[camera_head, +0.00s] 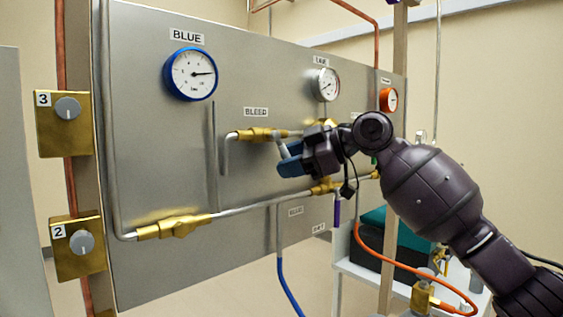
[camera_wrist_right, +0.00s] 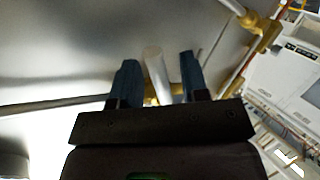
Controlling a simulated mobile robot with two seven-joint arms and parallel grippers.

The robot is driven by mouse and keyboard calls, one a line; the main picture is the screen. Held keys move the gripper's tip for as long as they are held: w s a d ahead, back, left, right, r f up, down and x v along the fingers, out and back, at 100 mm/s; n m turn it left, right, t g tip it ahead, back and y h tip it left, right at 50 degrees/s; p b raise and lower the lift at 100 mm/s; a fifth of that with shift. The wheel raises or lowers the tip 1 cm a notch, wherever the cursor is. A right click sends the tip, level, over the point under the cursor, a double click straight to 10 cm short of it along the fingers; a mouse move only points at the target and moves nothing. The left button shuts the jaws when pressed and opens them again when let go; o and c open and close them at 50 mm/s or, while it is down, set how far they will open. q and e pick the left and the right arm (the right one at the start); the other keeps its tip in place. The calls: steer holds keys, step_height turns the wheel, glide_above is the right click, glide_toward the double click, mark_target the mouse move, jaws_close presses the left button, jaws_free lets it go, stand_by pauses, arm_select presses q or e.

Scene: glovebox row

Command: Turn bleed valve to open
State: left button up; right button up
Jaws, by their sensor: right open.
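The bleed valve (camera_head: 255,135) is a brass fitting on the grey metal panel, just under the BLEED label (camera_head: 256,112). A pale lever slants down from its right end toward my right gripper (camera_head: 287,158). The right gripper's blue fingers are open in front of the panel, below and right of the valve. In the right wrist view a pale rod (camera_wrist_right: 154,65), apparently the lever, stands between the two open fingers (camera_wrist_right: 158,78), with a gap on each side. Brass shows behind it. The lever's lower end is hidden by the fingers in the head view. My left gripper is not in view.
A blue-rimmed gauge (camera_head: 190,74) and a LINE gauge (camera_head: 325,85) sit above. A brass-fitted pipe (camera_head: 174,227) crosses below. Brass knob blocks 3 (camera_head: 64,123) and 2 (camera_head: 77,248) stand at left. An orange hose (camera_head: 408,269) hangs below my right arm.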

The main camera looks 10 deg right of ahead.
steer(key=p+v, duration=0.1)
steer(key=v, duration=0.7)
steer(key=shift+s+d, duration=0.2)
steer(key=shift+d, duration=0.15)
steer(key=shift+r, duration=0.15)
steer(key=shift+c, duration=0.3)
